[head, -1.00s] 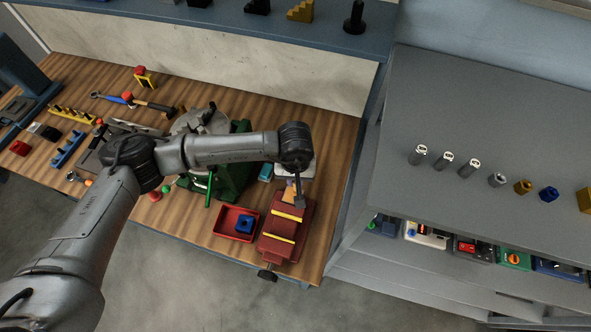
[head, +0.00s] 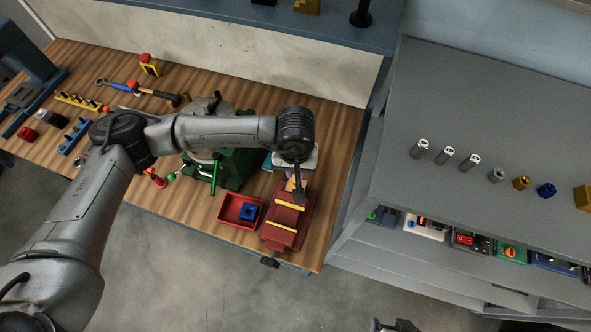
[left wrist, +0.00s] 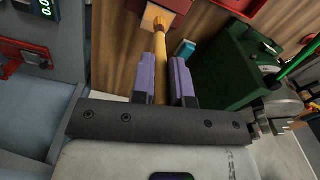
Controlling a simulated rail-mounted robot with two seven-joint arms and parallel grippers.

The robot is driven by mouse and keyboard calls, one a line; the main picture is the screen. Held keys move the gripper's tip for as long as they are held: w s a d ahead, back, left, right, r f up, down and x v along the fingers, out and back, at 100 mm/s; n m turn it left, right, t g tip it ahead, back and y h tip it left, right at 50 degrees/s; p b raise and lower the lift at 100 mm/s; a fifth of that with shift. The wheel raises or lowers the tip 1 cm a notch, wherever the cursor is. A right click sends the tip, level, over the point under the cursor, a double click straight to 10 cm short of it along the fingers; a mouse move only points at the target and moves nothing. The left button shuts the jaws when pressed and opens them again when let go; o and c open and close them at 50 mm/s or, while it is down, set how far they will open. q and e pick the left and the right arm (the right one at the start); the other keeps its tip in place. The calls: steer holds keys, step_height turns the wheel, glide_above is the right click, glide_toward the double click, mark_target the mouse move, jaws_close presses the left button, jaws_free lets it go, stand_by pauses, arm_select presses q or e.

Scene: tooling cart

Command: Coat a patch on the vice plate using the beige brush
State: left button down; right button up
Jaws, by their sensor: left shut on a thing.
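My left gripper (head: 296,187) is over the back end of the red vice (head: 285,232). In the left wrist view its purple fingers (left wrist: 162,78) are shut on the beige brush (left wrist: 160,58), around its tan handle. The brush's pale head end (left wrist: 155,18) points away from the wrist, toward the red vice (left wrist: 180,4) at the top edge. I cannot tell whether it touches. The vice has two yellow strips across its top; the plate's surface is hard to make out. A dark and purple part, seemingly my right gripper (head: 392,326), shows at the bottom edge, mostly cut off.
A red tray (head: 229,219) with a blue block (head: 248,212) stands left of the vice. A green machine (head: 232,172) with a green lever stands behind it. Several tools lie farther left on the wooden bench. A grey cabinet (head: 480,110) stands to the right.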

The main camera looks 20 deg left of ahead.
arm_select(q)
steer(key=shift+r, duration=0.9)
